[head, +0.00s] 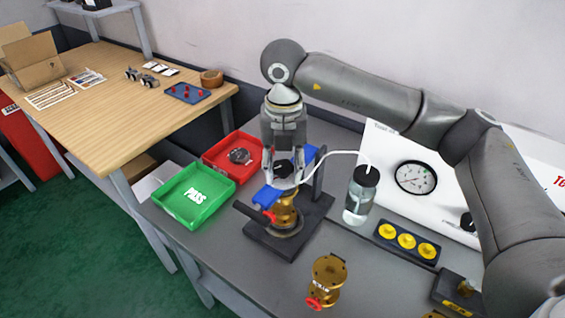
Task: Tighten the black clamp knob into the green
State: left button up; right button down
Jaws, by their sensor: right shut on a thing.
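My right gripper (284,176) points down over the dark clamp fixture (262,240) on the grey bench. It is shut on the black clamp knob (284,167), which shows as a dark piece between the fingers. Below it a brass valve (287,205) with a red handle (269,217) sits upright in the fixture. A blue part (267,195) of the fixture shows behind the valve. The fingers hide part of the knob, and I cannot make out a green mark at it. My left gripper is not in view.
A green PASS tray (195,222) and a red tray (222,150) holding a dark round part stand left of the fixture. A bottle (361,196) with a white tube, a gauge panel (385,150) and another brass valve (326,280) stand to the right and front.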

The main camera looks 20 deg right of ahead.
jog(key=m, duration=0.3)
jog(key=shift+s+f+m, duration=0.15)
jog(key=shift+f+m, duration=0.15)
jog(key=m, duration=1)
jog(key=c, duration=1)
grip_release()
jog(key=shift+r, duration=0.1)
